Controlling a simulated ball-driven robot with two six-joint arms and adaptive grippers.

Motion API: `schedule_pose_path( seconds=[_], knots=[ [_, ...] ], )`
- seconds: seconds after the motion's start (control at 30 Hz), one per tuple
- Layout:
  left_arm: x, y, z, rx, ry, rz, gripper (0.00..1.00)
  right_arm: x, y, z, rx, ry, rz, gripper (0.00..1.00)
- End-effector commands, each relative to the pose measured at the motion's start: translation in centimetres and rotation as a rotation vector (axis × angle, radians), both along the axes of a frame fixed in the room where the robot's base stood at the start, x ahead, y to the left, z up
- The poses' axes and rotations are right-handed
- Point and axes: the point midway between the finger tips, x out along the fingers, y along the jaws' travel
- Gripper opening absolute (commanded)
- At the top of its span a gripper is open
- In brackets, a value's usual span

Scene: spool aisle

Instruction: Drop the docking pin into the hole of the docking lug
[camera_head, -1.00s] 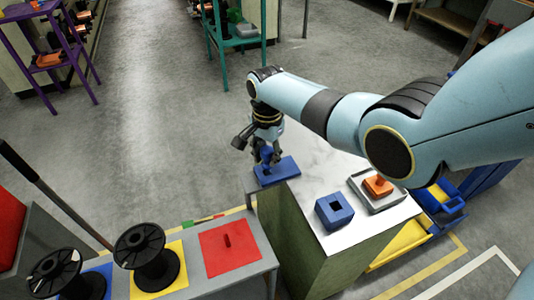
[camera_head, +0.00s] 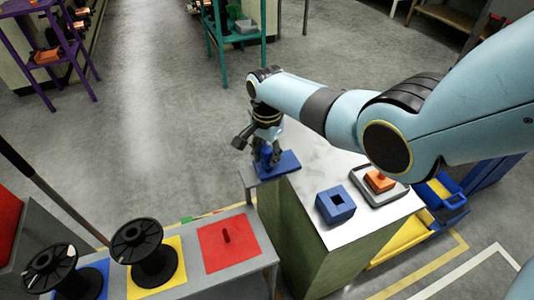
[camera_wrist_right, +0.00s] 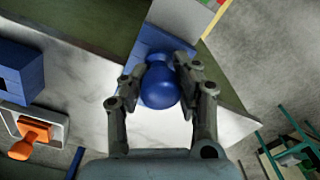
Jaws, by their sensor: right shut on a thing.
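My right gripper (camera_head: 265,155) is at the far left corner of the white-topped cabinet. In the right wrist view, its two fingers (camera_wrist_right: 160,76) are shut on a blue rounded knob, which I take as the docking pin (camera_wrist_right: 160,88). Beneath it is a flat blue plate (camera_head: 287,164), which looks like the docking lug; it also shows in the wrist view (camera_wrist_right: 150,37). The pin stands about upright over the plate. The fingers and knob hide the hole, so I cannot tell whether the pin's lower end is in it. My left gripper is not in view.
A blue block with a square hole (camera_head: 325,208) and a grey tray (camera_head: 394,194) with an orange knobbed piece (camera_head: 379,182) sit on the white top (camera_head: 350,234). A grey bench (camera_head: 207,284) at lower left carries black spools and a red square (camera_head: 213,256) with a peg.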

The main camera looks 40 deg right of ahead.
Motion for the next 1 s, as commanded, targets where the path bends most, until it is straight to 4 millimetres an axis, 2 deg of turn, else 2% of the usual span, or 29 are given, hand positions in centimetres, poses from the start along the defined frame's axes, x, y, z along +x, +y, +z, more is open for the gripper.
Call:
schedule_pose_path(
  seconds=[0.27, 0.3, 0.5, 0.83, 1.0],
  knots=[
    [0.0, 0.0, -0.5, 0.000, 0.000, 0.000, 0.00, -0.1, 0.0, -0.8, 0.000, 0.003, 0.000, 0.00],
    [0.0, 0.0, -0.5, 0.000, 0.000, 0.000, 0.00, -0.1, 0.0, -0.7, 0.000, 0.003, 0.000, 0.32],
    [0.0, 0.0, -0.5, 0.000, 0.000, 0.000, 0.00, -0.1, 0.0, -0.6, 0.001, 0.001, 0.000, 0.58],
    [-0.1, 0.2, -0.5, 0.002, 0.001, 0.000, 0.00, 0.0, 0.0, -0.3, 0.000, -0.001, 0.000, 0.58],
    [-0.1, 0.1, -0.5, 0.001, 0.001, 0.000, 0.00, 0.1, 0.0, 1.7, 0.000, -0.004, 0.001, 0.58]
  ],
)
